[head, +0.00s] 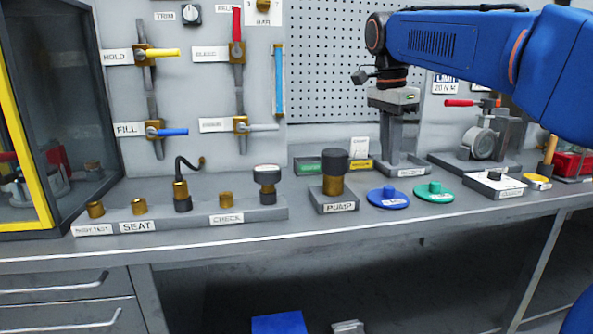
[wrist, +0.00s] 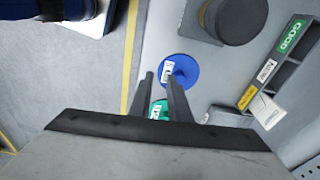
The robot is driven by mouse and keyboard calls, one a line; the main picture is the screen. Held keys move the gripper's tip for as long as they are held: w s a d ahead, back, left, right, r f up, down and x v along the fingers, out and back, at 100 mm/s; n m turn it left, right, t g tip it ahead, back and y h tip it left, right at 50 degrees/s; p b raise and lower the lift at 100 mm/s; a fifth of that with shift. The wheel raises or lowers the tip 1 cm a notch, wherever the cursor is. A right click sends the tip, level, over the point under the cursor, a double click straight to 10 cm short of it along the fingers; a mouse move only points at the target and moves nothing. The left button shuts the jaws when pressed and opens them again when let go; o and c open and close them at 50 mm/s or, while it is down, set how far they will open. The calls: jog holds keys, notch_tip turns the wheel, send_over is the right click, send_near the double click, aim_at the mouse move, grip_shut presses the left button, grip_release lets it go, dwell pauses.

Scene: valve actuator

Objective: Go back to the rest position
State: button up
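My gripper (head: 391,148) hangs from the blue arm with its fingers pointing down, above the back of the bench. In the wrist view my gripper (wrist: 158,76) shows two dark fingers apart with nothing held between them. Below it are a blue disc (head: 388,198) and a green disc (head: 434,192) on the bench. The blue disc also shows in the wrist view (wrist: 186,69), and the green disc (wrist: 157,108) is partly hidden by the fingers. The fingertips look clear of both discs.
The pump (head: 333,185) stands left of the discs. A labelled tray (head: 308,166) lies behind it. A manifold block with fittings (head: 250,213) is at the left, below wall valves with coloured levers (head: 166,54). A gauge fixture (head: 480,142) stands at the right. A yellow-edged cabinet (head: 12,120) closes the left side.

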jog(key=s+d+f+n+t, duration=0.2)
jog(key=s+f+n, duration=0.5)
jog(key=s+f, duration=0.7)
jog(key=s+d+f+n+t+y, duration=0.1)
jog(key=s+d+f+n, duration=0.4)
jog(key=s+f, duration=0.9)
jog(key=n+t, duration=0.1)
jog(key=n, duration=0.1)
jog(key=shift+f+n, duration=0.2)
jog(key=shift+n, duration=0.2)
jog(key=shift+s+d, duration=0.1)
